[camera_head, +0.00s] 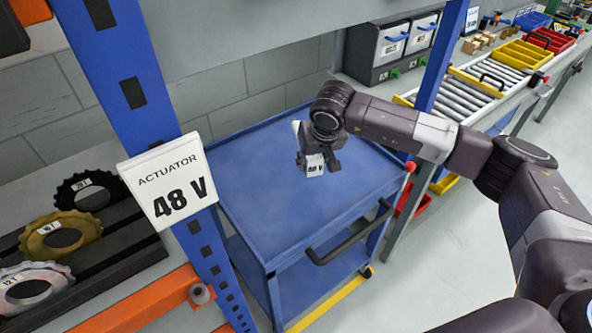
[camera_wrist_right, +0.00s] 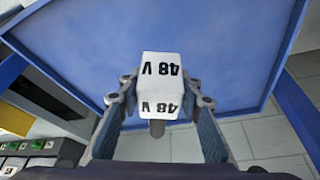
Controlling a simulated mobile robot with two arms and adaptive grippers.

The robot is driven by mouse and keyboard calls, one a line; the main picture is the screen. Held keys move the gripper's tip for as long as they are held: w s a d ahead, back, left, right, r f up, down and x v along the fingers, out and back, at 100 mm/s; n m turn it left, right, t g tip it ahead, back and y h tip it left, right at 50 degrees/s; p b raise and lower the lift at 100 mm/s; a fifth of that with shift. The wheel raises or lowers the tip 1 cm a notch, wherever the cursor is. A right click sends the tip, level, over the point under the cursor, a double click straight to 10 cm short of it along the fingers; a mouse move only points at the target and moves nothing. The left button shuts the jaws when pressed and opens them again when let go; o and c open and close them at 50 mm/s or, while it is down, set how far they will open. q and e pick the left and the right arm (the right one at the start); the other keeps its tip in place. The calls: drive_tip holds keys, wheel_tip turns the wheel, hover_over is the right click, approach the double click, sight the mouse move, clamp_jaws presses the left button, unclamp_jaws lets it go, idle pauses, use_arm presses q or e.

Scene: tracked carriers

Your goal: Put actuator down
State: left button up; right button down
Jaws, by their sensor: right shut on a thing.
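The actuator (camera_head: 315,166) is a small white block marked 48 V. My right gripper (camera_head: 322,158) is shut on it and holds it over the top of a blue cart (camera_head: 250,178). In the right wrist view the actuator (camera_wrist_right: 161,85) sits between the two fingers of the right gripper (camera_wrist_right: 160,108), with the blue cart top (camera_wrist_right: 230,40) behind it. The cart top is bare. I cannot tell how high the actuator is above it. My left gripper is not in view.
A blue rack post (camera_head: 128,75) with an "ACTUATOR 48 V" sign (camera_head: 170,184) stands left of the cart. Gears (camera_head: 60,235) lie on a shelf at the left. A roller conveyor (camera_head: 470,95) with yellow trays is at the back right. The cart's black handle (camera_head: 350,240) faces front.

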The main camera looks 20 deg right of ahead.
drive_tip(key=shift+w, duration=0.5)
drive_tip(key=p, duration=0.2)
hover_over(309, 187)
drive_tip(key=s, duration=0.1)
wheel_tip(309, 187, down, 5)
drive_tip(key=shift+s, duration=0.15)
drive_tip(key=shift+f, duration=2.35)
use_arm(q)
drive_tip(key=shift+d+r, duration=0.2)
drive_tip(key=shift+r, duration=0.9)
use_arm(e)
drive_tip(key=shift+f, duration=0.1)
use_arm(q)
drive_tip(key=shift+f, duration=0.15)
use_arm(e)
drive_tip(key=c, duration=1.4)
unclamp_jaws()
drive_tip(key=shift+s, duration=0.15)
drive_tip(key=shift+f, duration=0.1)
